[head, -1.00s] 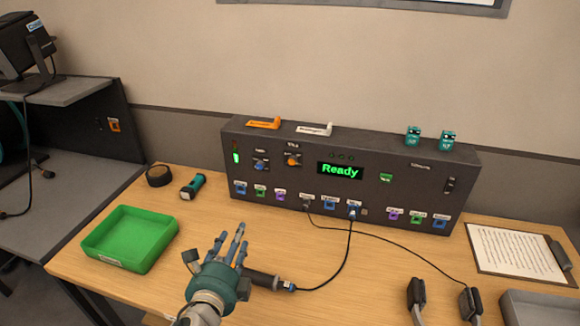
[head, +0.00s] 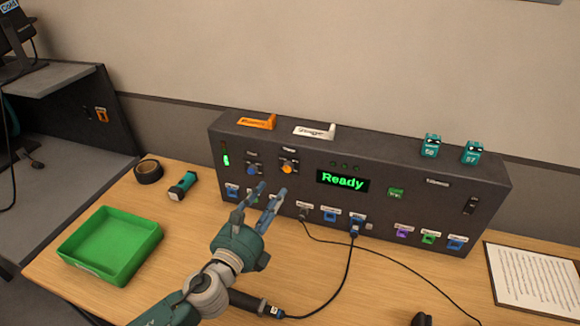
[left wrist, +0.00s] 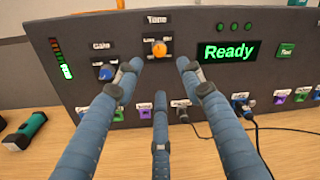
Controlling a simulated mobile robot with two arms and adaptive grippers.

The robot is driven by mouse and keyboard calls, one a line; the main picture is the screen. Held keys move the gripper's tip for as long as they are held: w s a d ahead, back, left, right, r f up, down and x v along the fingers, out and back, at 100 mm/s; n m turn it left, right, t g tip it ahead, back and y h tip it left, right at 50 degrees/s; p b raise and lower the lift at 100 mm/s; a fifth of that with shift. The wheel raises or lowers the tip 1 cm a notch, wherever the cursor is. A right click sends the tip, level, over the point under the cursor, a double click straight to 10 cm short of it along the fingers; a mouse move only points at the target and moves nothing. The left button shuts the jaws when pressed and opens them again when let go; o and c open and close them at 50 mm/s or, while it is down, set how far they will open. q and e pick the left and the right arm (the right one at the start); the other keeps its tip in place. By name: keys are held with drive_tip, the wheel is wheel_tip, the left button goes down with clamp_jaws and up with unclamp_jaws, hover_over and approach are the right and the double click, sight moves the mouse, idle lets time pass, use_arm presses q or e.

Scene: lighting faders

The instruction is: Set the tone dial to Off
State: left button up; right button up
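The tone dial is an orange knob (head: 287,169) on the front of the dark grey console (head: 400,205), right of a blue knob (head: 252,169). In the left wrist view the orange knob (left wrist: 159,48) sits under a "Tone" label, between and beyond the fingertips. The blue knob there (left wrist: 106,72) is under a "Gain" label. The marks around the tone dial are too small to read. My left gripper (head: 262,192) points at the console just below the dials, its fingers spread, empty and apart from the orange knob. My right gripper is not in view.
A lit green "Ready" display (head: 342,181) is right of the dial. Cables hang from sockets along the console's lower edge. A green tray (head: 105,270), a teal flashlight (head: 183,186) and a tape roll (head: 148,171) lie left. A clipboard sheet (head: 530,280) lies right.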

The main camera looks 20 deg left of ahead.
sight(287, 171)
use_arm(q)
drive_tip(key=w, duration=0.2)
drive_tip(key=w+p, duration=0.1)
drive_tip(key=w, duration=0.2)
drive_tip(key=w+d, duration=0.1)
drive_tip(key=w, duration=0.2)
drive_tip(key=shift+r+p, duration=0.2)
drive_tip(key=shift+p, duration=0.15)
drive_tip(key=shift+w, duration=0.75)
drive_tip(key=shift+c, duration=0.3)
drive_tip(key=shift+f, duration=0.1)
clamp_jaws()
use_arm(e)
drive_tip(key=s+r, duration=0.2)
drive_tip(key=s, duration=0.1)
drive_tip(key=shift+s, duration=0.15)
